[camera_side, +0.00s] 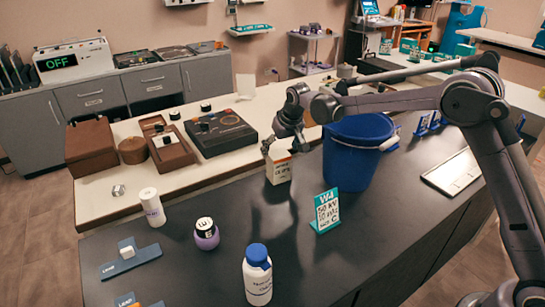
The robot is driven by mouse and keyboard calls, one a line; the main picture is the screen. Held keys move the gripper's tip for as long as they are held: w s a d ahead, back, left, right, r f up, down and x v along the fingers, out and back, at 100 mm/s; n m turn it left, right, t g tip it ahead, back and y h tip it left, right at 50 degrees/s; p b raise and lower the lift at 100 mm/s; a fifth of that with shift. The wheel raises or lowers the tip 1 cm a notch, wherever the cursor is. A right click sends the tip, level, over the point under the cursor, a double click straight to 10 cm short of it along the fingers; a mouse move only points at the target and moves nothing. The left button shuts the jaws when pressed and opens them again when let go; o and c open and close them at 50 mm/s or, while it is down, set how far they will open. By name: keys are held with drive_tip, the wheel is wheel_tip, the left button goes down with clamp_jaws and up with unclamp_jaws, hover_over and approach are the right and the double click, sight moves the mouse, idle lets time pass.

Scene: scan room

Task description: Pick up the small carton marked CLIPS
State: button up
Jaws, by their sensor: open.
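A small white carton (278,172) stands upright on the dark counter, left of the blue bucket. Dark print shows on its front, too small to read with certainty. My gripper (282,148) is open and points down right at the carton's top. The fingers overlap the carton's upper part in this view, so I cannot tell whether they touch it or straddle it.
A blue bucket (352,155) stands close right of the carton. A teal sign (326,211) stands in front. A white bottle with blue cap (257,276), a purple jar (206,234) and a white cylinder (152,208) stand nearer left. The counter between them is clear.

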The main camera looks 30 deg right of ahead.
sight(279, 154)
drive_tip(key=shift+x, duration=2.25)
drive_tip(key=shift+s+d, duration=0.1)
drive_tip(key=c, duration=1.3)
